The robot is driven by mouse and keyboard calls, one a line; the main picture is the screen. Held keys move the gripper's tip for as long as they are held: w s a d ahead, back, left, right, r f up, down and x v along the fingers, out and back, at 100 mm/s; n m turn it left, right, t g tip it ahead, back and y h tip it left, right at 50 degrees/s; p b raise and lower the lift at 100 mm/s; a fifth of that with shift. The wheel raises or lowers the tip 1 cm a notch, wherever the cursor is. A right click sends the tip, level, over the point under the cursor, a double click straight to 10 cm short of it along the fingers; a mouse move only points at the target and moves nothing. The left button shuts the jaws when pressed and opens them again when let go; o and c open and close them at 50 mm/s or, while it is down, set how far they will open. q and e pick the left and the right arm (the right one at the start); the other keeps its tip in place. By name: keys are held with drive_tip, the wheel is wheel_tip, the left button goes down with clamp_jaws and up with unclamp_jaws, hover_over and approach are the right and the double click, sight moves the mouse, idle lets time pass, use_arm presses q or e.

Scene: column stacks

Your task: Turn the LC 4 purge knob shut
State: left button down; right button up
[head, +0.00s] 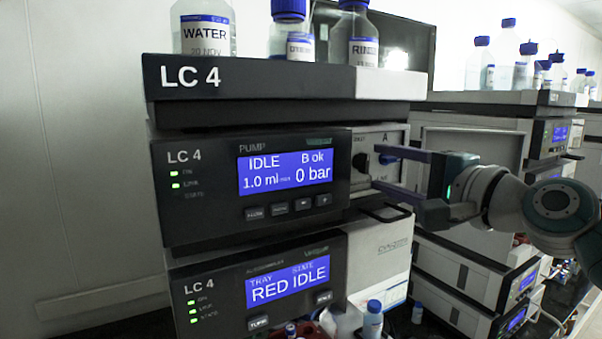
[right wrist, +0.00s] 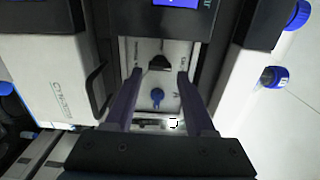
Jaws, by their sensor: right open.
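The LC 4 pump module (head: 250,185) has a light valve panel (head: 367,140) at its right end; the panel also shows in the right wrist view (right wrist: 187,52). A black knob (head: 361,162) sits on this panel. It also shows in the right wrist view (right wrist: 160,63), with a blue knob (right wrist: 157,97) beside it. Labels there are too small to read surely, so I cannot tell the purge knob's setting. My right gripper (head: 377,168) is open and empty, its two fingers reaching toward the panel (right wrist: 159,74). The black knob lies between the finger lines, apparently untouched. My left gripper is out of view.
The pump display (head: 285,172) reads IDLE and 0 bar. Bottles, including WATER (head: 205,35), stand on the LC 4 top tray (head: 250,80). The autosampler (head: 255,285) is below, with a blue-capped bottle (head: 372,320) in front. Another stack (head: 470,240) stands behind my right arm.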

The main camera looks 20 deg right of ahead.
drive_tip(key=s+b, duration=0.2)
drive_tip(key=s, duration=0.5)
drive_tip(key=shift+d, duration=0.25)
